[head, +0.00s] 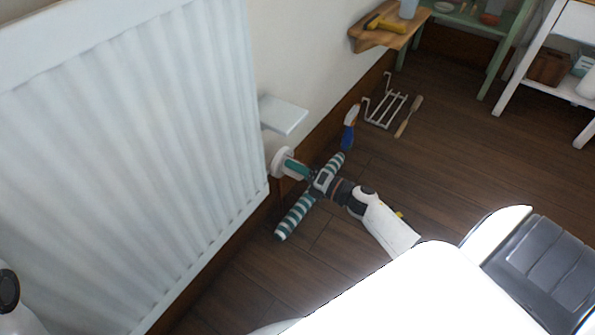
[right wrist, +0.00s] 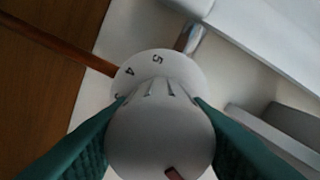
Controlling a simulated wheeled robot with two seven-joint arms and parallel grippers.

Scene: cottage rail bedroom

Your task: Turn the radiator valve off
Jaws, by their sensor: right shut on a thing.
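The radiator valve (head: 277,160) is a round white knob at the lower right side of the white radiator (head: 130,150). In the right wrist view, the valve knob (right wrist: 160,135) has a ribbed grip and a numbered collar, with 5 and 4 readable and another figure partly covered. My right gripper (head: 289,167) reaches it from the right, and its teal fingers are shut on the knob from both sides, as the right wrist view (right wrist: 158,112) shows. A small brownish mark is on the knob's front. My left gripper is not in view.
A small white ledge (head: 283,113) juts out above the valve. A blue-and-white item (head: 350,128) and a wire rack (head: 386,106) are by the wall. Open floor (head: 445,150) lies to the right.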

